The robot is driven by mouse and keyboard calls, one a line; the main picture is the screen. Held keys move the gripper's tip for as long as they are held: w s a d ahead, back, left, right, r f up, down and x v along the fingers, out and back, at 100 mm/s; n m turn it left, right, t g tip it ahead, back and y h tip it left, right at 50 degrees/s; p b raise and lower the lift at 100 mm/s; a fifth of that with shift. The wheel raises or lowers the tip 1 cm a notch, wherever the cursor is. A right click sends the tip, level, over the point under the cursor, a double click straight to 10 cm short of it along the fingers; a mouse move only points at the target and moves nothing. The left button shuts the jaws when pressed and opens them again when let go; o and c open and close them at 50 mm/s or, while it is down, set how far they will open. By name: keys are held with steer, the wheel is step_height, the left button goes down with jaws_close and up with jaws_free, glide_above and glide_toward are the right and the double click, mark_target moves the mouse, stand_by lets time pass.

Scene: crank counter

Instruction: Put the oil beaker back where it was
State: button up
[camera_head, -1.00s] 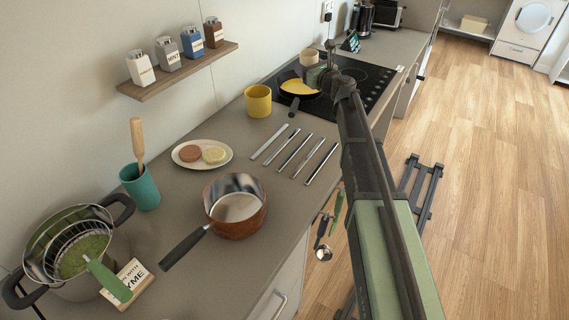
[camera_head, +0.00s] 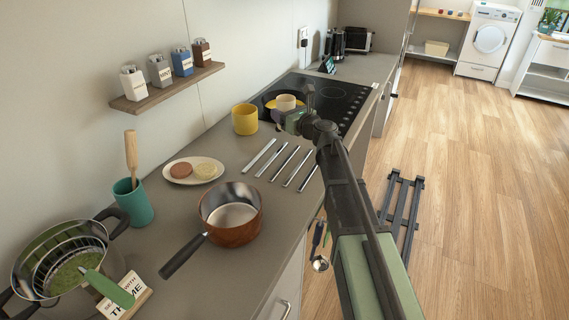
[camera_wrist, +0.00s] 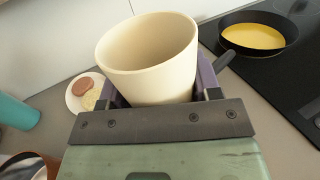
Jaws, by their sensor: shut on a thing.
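The cream oil beaker (camera_wrist: 150,65) is held between the fingers of my gripper (camera_wrist: 160,92) in the wrist view, its open rim toward the camera. Its inner wall looks cream; I cannot tell whether oil is inside. In the head view the beaker (camera_head: 286,102) is just right of the yellow mug (camera_head: 245,119), in front of the black pan. My gripper (camera_head: 289,116) is shut on it, mostly hidden behind my wrist. I cannot tell its exact height, but it looks raised above the counter.
The black pan with yellow content (camera_wrist: 252,36) sits on the dark hob (camera_head: 343,98). Several metal utensils (camera_head: 276,161) lie in a row on the counter. A plate (camera_head: 179,178), a copper saucepan (camera_head: 231,222) and a teal utensil pot (camera_head: 134,203) stand nearer.

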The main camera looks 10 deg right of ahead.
step_height(320, 180, down, 15)
steer(key=b, duration=1.2)
steer(key=shift+b, duration=0.3)
steer(key=o, duration=1)
steer(key=shift+o, duration=0.2)
steer(key=shift+r, duration=0.1)
steer(key=shift+r+p, duration=0.3)
steer(key=shift+p, duration=0.15)
steer(key=v, duration=1.2)
steer(key=shift+f, duration=0.15)
